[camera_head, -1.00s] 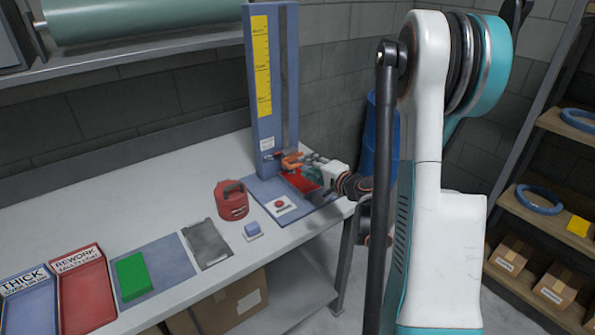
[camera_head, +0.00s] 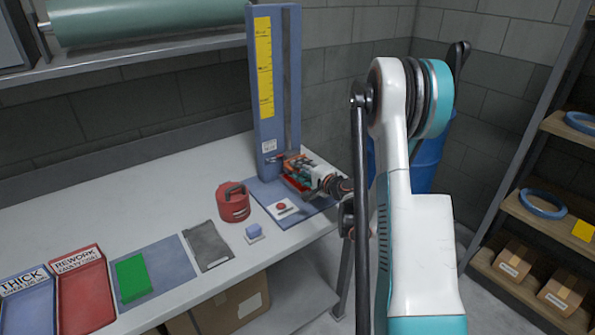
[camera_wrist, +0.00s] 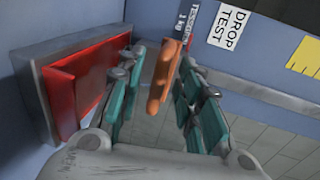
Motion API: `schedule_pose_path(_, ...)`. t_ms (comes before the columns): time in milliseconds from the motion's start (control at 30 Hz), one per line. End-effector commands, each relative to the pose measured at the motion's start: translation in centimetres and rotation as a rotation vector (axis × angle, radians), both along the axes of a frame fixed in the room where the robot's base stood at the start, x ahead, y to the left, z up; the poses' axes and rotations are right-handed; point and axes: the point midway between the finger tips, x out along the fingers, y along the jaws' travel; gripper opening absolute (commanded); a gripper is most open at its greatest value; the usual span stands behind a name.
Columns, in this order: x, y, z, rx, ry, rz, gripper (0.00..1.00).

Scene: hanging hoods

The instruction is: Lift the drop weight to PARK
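The drop tower (camera_head: 264,95) is a tall blue column with a yellow scale, standing at the far right of the bench. In the wrist view, the drop weight's orange handle (camera_wrist: 161,85) lies between my gripper's fingers (camera_wrist: 162,62), beside a dark block labelled 1 kg (camera_wrist: 186,20). My gripper (camera_head: 287,165) is low at the tower's foot, its teal fingers open on either side of the handle. A gap shows on the left; contact on the right is unclear. A red pad (camera_wrist: 82,85) is left of the fingers. The PARK position is not readable here.
Shelves (camera_head: 545,215) stand at right.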

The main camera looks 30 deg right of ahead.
Motion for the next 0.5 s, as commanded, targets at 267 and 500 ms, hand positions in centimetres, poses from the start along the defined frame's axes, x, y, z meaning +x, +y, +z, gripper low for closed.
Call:
schedule_pose_path(267, 2.1, 0.1, -0.5, 0.0, -0.001, 0.0, 0.33)
schedule_pose_path(500, 2.2, 0.0, -0.4, 0.0, 0.0, -0.001, 0.33)
